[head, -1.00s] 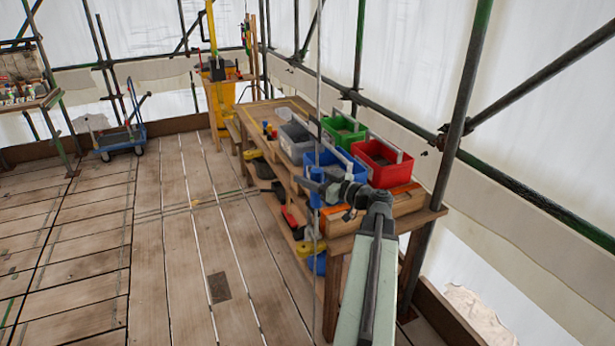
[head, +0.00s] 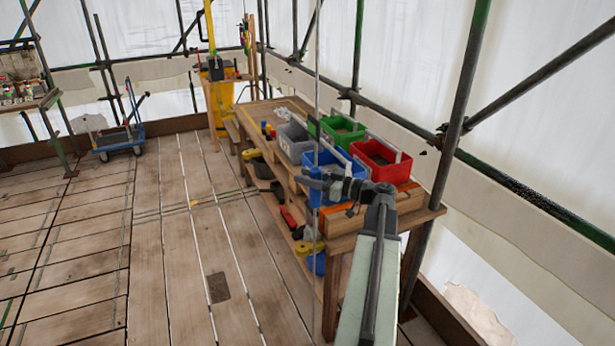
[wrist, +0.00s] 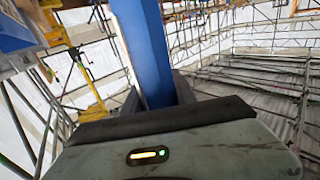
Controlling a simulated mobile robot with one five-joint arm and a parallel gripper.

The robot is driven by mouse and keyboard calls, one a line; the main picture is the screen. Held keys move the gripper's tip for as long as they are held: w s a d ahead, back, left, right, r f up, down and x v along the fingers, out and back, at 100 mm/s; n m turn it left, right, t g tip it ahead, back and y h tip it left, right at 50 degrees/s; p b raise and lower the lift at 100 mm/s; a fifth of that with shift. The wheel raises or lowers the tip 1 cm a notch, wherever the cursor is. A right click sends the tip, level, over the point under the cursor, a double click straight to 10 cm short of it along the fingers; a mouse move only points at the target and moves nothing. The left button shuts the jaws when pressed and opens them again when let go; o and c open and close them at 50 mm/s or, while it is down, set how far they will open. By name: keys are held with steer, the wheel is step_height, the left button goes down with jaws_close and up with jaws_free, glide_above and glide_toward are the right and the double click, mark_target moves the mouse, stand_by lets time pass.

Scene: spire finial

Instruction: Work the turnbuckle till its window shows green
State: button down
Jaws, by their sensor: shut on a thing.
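A thin upright rod (head: 317,80) runs down in front of the bench in the head view. My gripper (head: 314,184) is at this rod, level with the bins behind it. In the wrist view a blue upright bar, seemingly the turnbuckle body (wrist: 150,50), stands between the dark fingers of my gripper (wrist: 158,92), which are shut on it. I cannot make out the turnbuckle's window or its colour in either view. The small orange and green lights in the wrist view are on my own gripper housing.
A wooden bench (head: 345,243) stands close behind the rod, with a blue bin (head: 325,163), a red bin (head: 383,165), a green bin (head: 338,131) and a grey bin (head: 292,142). Scaffold poles rise at the right. The plank floor (head: 170,250) at the left is mostly clear.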

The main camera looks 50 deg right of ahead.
steer(key=shift+s+a+n+g+y, duration=0.2)
steer(key=shift+n+g+y, duration=0.9)
steer(key=shift+y, duration=0.4)
steer(key=shift+s+a+n+g+y, duration=0.1)
steer(key=shift+a+n+g+y, duration=0.15)
steer(key=shift+n+g+y, duration=0.95)
steer(key=shift+s+a+n+g+y, duration=0.2)
steer(key=shift+n+g+y, duration=0.8)
steer(key=shift+y, duration=0.8)
steer(key=shift+n, duration=0.3)
steer(key=c, duration=1)
jaws_free()
